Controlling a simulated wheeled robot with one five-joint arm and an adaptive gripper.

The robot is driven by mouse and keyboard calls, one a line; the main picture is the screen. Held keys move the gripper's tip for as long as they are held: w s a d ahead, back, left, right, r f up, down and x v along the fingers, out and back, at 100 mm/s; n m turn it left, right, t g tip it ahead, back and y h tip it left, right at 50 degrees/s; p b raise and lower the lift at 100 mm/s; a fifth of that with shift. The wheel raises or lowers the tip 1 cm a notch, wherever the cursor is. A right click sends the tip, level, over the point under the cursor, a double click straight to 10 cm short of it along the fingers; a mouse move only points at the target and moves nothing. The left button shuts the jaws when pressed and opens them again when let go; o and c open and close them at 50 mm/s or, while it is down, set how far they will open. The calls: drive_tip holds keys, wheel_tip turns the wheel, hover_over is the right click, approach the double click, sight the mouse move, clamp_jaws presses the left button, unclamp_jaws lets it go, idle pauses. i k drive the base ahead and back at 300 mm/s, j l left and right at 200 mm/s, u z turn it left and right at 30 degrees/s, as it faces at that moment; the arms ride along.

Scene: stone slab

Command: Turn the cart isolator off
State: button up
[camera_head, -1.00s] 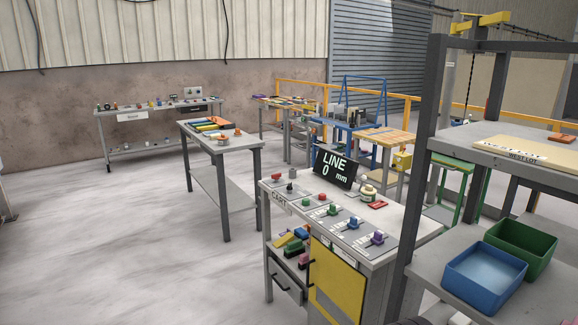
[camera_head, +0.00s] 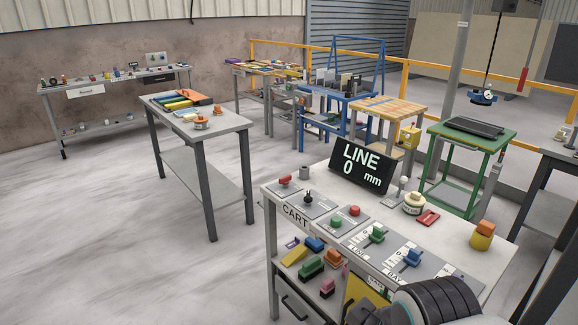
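The grey control bench (camera_head: 463,223) marked CART stands in the front middle of the head view. At its left end are a red switch on a small plate (camera_head: 286,180) and a black knob (camera_head: 308,197) on another plate. I cannot read which one is the isolator, nor its setting. Green and red buttons (camera_head: 345,216) sit to their right, then a green lever (camera_head: 377,233) and a blue lever (camera_head: 411,258). A dark ribbed part of my arm covers the bench's lower right front. My gripper's fingers do not show.
A black display (camera_head: 361,167) reading LINE 0 mm stands at the bench's back. A white jar (camera_head: 413,203), a red block (camera_head: 428,218) and a yellow-orange object (camera_head: 483,234) are beside it. Open floor (camera_head: 110,240) lies to the left.

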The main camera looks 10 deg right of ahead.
sight(284, 181)
drive_tip(key=i, duration=0.15)
drive_tip(key=i+j+u, duration=0.1)
drive_tip(key=i+u, duration=0.7)
drive_tip(key=i+l+u, duration=0.25)
drive_tip(key=i+u, duration=0.15)
drive_tip(key=i+l+u, duration=0.8)
